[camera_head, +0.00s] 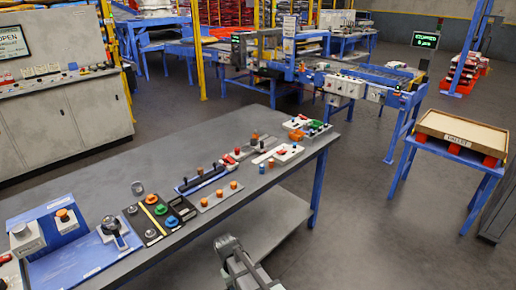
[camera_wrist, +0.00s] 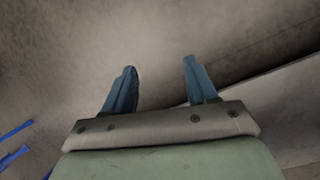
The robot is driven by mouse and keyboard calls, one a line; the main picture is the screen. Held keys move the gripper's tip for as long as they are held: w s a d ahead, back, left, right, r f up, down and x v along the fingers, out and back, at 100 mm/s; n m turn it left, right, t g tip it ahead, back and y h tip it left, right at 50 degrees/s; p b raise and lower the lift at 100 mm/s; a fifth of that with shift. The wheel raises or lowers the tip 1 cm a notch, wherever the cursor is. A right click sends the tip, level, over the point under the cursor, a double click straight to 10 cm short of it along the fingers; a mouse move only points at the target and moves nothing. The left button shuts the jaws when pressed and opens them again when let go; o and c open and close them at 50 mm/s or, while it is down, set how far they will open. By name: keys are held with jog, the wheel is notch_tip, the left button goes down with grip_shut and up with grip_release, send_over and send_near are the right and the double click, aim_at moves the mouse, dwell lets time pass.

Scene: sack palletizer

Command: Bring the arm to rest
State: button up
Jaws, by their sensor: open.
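My gripper (camera_wrist: 160,70) shows in the wrist view with its two blue fingers apart and nothing between them. Grey floor lies behind the fingers. In the head view, part of my arm shows at the bottom centre, in front of the workbench's near edge. The fingers cannot be made out in that view.
A long grey workbench (camera_head: 110,178) holds several knobs, buttons and small parts. A lower shelf (camera_head: 262,225) lies beneath its right part. A blue stand with a tray marked PALLET (camera_head: 462,140) is at the right. Floor between them is clear (camera_head: 365,215).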

jog(key=s+d+f+m+g, duration=0.1)
jog(key=s+d+f+g, duration=0.1)
jog(key=s+d+f, duration=0.55)
jog(key=s+d+f+m+y, duration=0.1)
jog(key=s+d+f, duration=0.2)
jog(key=s+d, duration=0.2)
jog(key=s+d+f+m+g+y, duration=0.1)
jog(key=s+d+f, duration=0.3)
jog(key=s, duration=0.5)
jog(key=s+d+f+m+g+y, duration=0.1)
jog(key=s+d+f+m, duration=0.1)
jog(key=s+d+f, duration=0.2)
jog(key=s+d, duration=0.2)
jog(key=s, duration=0.1)
jog(key=shift+f, duration=0.25)
jog(key=shift+s, duration=0.1)
